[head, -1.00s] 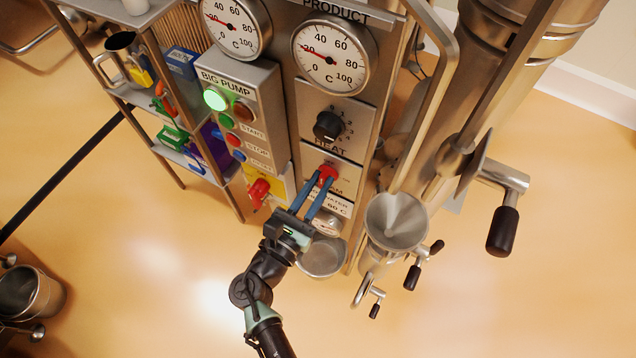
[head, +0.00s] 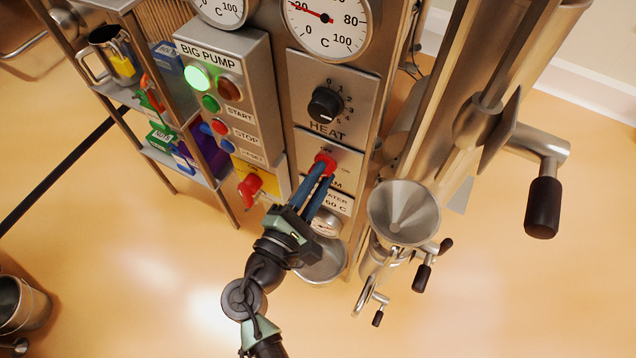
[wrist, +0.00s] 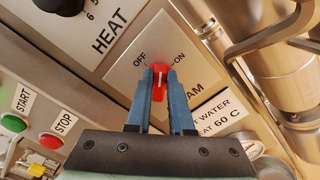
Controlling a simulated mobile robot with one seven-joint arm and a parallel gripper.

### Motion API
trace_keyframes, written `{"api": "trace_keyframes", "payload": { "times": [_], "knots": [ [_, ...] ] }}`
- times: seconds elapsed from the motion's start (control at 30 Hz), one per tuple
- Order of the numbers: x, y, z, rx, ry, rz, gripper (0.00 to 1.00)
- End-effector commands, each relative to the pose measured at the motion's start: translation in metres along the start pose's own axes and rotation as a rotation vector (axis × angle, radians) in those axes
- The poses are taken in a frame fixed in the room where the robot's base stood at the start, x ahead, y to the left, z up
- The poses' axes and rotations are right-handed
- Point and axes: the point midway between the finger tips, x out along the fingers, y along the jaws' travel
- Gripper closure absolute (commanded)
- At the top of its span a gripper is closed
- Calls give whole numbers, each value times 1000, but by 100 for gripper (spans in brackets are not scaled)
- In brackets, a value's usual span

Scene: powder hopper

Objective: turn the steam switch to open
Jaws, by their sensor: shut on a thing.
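The steam switch is a red knob (head: 325,163) on a metal plate below the black heat dial. In the wrist view the red knob (wrist: 158,78) sits between the OFF label on the left and the ON label on the right. Its white mark points roughly up the picture, between the two labels. My gripper (head: 322,174) reaches up to the knob from below. Its two blue fingers, also in the wrist view (wrist: 160,84), are shut on the knob, one on each side. The fingers hide part of the plate's STEAM lettering.
The black heat dial (head: 325,105) is above the switch. The big pump panel (head: 222,90) with buttons and a red knob (head: 250,186) stands to the left. A metal funnel (head: 404,212) and black-handled cranks are close on the right. The floor in front is open.

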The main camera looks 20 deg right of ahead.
Motion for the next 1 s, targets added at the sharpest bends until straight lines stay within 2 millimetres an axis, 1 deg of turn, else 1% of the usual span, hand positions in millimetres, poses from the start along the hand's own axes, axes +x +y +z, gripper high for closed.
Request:
{"api": "trace_keyframes", "payload": {
  "times": [0.03, 0.6, 0.8, 1.0],
  "knots": [
    [0, -5, -4, 44, 0, 1, 100],
    [0, -10, -6, 561, 1, 0, 100],
    [0, -11, -6, 688, 1, -1, 100],
    [0, -11, -5, 768, 1, -2, 100]
  ]
}}
